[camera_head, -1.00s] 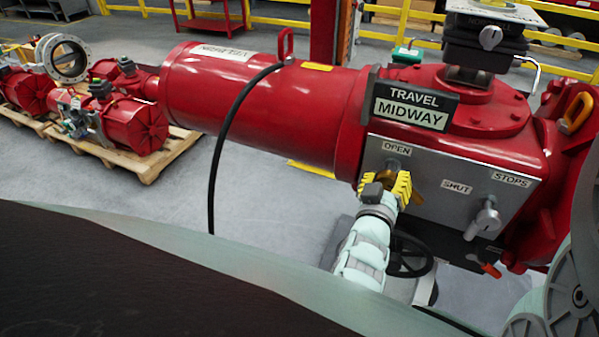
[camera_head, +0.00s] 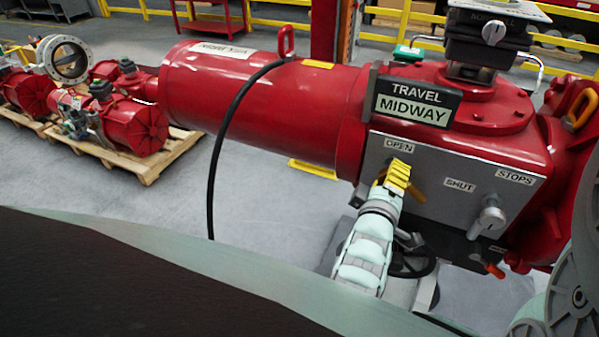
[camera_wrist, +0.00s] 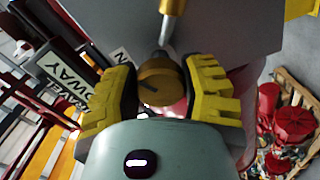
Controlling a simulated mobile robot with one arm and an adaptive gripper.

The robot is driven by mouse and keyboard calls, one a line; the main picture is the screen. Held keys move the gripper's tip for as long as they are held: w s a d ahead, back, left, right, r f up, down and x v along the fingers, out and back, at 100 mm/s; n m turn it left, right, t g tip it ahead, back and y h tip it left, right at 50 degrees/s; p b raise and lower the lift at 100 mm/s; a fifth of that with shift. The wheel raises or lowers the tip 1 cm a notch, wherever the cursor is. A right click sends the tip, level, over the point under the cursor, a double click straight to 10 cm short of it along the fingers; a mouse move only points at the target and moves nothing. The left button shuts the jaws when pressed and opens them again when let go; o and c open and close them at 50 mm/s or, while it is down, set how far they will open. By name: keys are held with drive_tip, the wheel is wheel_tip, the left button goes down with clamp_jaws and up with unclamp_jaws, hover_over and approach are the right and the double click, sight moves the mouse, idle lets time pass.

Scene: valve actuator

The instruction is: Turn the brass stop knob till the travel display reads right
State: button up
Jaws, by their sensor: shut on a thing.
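The travel display (camera_head: 413,110) on the red actuator reads MIDWAY. My gripper (camera_head: 395,180) is at the grey stops plate (camera_head: 460,168), under the OPEN label (camera_head: 399,146). In the wrist view the brass knob (camera_wrist: 160,85) sits between the yellow-padded fingers of my gripper (camera_wrist: 160,95), which are shut on it. A dark slot line shows on the knob's face. In the head view the fingers hide most of the knob. A grey stop (camera_head: 489,220) stands at the right of the plate, near the SHUT label (camera_head: 459,185).
The red actuator body (camera_head: 265,105) fills the middle, with a black hose (camera_head: 222,135) hanging in front of it. A black handwheel (camera_head: 412,262) is below my gripper. A pallet (camera_head: 145,165) with red actuators stands at the left. The floor between is clear.

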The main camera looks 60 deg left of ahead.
drive_tip(key=shift+n, duration=0.4)
drive_tip(key=o, duration=1.2)
drive_tip(key=shift+r, duration=0.1)
